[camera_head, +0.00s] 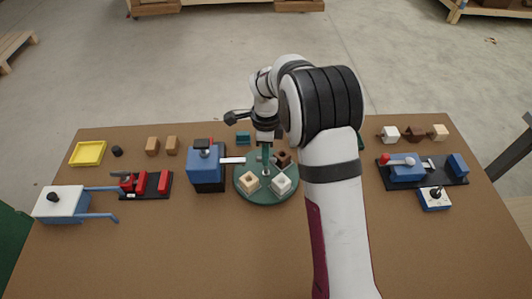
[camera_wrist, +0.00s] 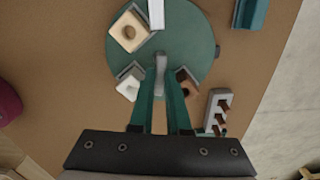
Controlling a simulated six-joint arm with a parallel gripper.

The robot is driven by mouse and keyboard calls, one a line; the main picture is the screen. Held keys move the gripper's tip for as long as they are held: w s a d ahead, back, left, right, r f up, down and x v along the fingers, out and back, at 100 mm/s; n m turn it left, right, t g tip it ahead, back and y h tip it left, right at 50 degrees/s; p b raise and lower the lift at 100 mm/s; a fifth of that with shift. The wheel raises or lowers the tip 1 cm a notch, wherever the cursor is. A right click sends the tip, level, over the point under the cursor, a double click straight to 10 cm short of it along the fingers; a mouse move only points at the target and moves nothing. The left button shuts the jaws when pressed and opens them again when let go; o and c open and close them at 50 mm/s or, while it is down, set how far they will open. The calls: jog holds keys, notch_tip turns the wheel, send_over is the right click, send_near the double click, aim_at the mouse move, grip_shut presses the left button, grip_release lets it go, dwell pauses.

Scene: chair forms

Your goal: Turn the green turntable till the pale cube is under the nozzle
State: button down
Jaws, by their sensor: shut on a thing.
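The green turntable (camera_head: 262,199) lies at mid table and also shows in the wrist view (camera_wrist: 195,50). On it sit a cream cube (camera_head: 248,181), a white cube (camera_head: 282,183) and a brown cube (camera_head: 285,158), each with a hole on top. Which one counts as pale, cream or white, I cannot tell for sure. The white nozzle bar (camera_wrist: 156,14) reaches over the rim from a blue box (camera_head: 206,165). The cream cube (camera_wrist: 130,31) is beside its tip, not squarely under it. My gripper (camera_wrist: 161,85) is shut on the grey turntable handle (camera_wrist: 161,68).
Left of the blue box are a red clamp (camera_head: 132,183), a yellow tray (camera_head: 88,153) and a blue-white device (camera_head: 62,203). A blue fixture (camera_head: 408,171) stands at right, with several small blocks behind it. The front table area is clear.

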jog(key=shift+m, duration=3.6)
jog(key=c, duration=0.9)
grip_release()
notch_tip(320, 180, up, 16)
jog(key=shift+f, duration=0.1)
